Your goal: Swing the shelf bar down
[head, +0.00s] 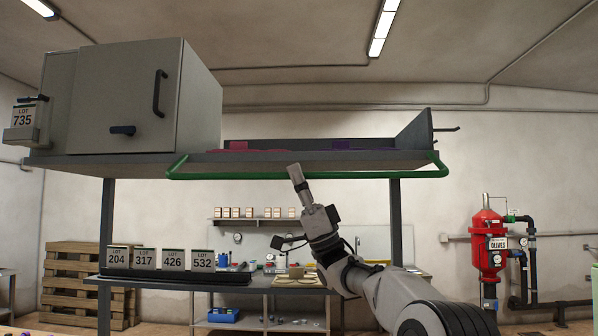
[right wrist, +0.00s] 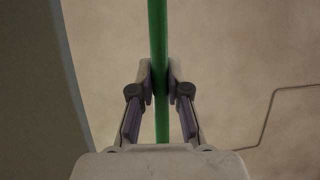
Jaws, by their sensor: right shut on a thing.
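The green shelf bar (head: 387,174) runs along the front underside of the high grey shelf (head: 130,158) in the head view, with its ends bent back toward the shelf. My right gripper (head: 294,170) reaches up to the middle of the bar. In the right wrist view the bar (right wrist: 158,35) runs between the two fingers of my right gripper (right wrist: 160,84), which are shut on it. My left gripper is in neither view.
A grey cabinet (head: 125,98) with dark handles stands on the shelf at left. Below are a workbench (head: 300,291) with lot cards, and wooden pallets (head: 75,262). A red tank (head: 488,245) with dark pipes stands at right. Dark posts (head: 396,220) hold the shelf.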

